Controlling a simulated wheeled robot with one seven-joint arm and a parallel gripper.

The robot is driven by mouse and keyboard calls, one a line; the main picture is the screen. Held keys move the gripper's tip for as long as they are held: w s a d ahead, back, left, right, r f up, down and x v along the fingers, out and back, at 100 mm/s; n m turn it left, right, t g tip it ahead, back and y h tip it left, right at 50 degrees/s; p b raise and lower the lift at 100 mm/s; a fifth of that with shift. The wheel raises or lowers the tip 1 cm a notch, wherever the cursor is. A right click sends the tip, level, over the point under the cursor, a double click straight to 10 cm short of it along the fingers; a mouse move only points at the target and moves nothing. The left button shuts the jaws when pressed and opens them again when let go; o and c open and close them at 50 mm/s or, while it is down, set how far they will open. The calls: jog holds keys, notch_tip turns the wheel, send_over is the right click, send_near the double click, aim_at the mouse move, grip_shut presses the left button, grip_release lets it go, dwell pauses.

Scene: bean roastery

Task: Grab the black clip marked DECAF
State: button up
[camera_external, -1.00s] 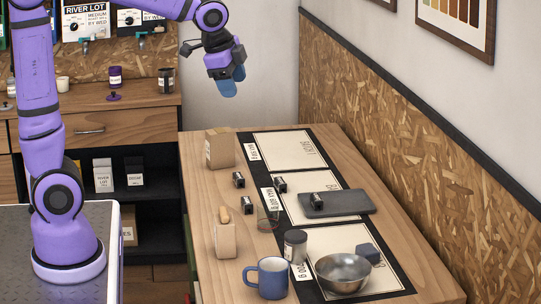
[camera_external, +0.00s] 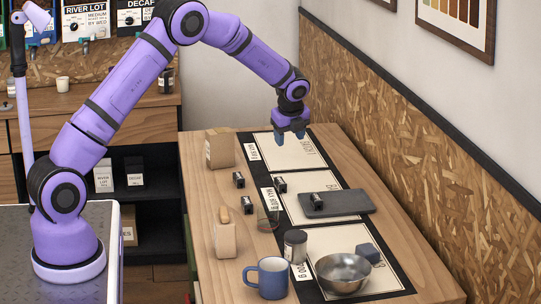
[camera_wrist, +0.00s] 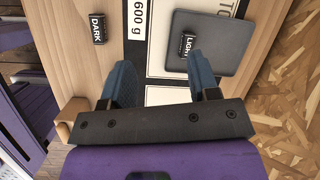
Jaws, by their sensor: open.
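Several small black clips with white labels are on the table in the external view: one at the left (camera_external: 239,180), one at the card's edge (camera_external: 280,185), one nearer the camera (camera_external: 247,205) and one on the slate (camera_external: 317,201). Their words are too small to read there. In the wrist view one clip reads DARK (camera_wrist: 98,29) and the clip on the slate reads LIGHT (camera_wrist: 187,45). I cannot make out which clip reads DECAF. My gripper (camera_external: 290,136) is open and empty, pointing down above the far card; its blue fingers (camera_wrist: 165,78) frame the wrist view.
The dark slate (camera_external: 350,204) lies on the middle card. A paper bag (camera_external: 220,149) stands at the far left. A wooden block (camera_external: 224,238), glass, dark jar (camera_external: 295,246), blue mug (camera_external: 271,279) and metal bowl (camera_external: 343,274) stand nearer. A wall borders the right side.

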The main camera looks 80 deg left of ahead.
jog(key=m, duration=0.2)
send_near(281, 182)
jog(key=shift+g, duration=0.4)
jog(key=x, duration=0.4)
jog(key=shift+w+d+f, duration=0.2)
jog(key=shift+d+f, duration=0.15)
jog(key=shift+a+x, duration=0.25)
jog(key=shift+x, duration=1.2)
jog(key=shift+a+x, duration=0.2)
jog(key=shift+x, duration=1.2)
jog(key=shift+w+r, duration=0.15)
jog(key=shift+w, duration=0.05)
jog(key=shift+c, duration=0.2)
jog(key=c, duration=0.9)
